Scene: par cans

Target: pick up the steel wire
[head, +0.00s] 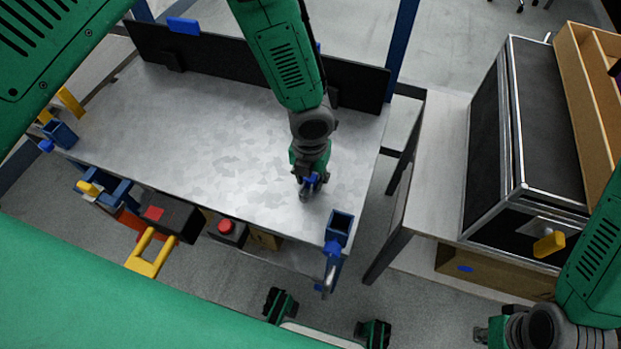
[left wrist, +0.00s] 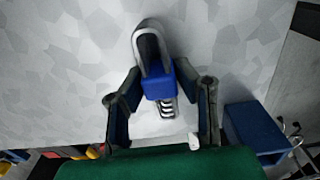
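A small piece with a grey metal loop, a blue block and a ribbed grey end, which I take to be the steel wire (left wrist: 158,83), lies on the table between the fingers of my left gripper (left wrist: 158,95).
The grey table (head: 200,130) is otherwise mostly clear. A black panel (head: 225,62) lines its far edge. A blue holder (head: 339,228) is at the near right corner, another (head: 60,134) at the left. A black case (head: 540,110) stands on a side table at right.

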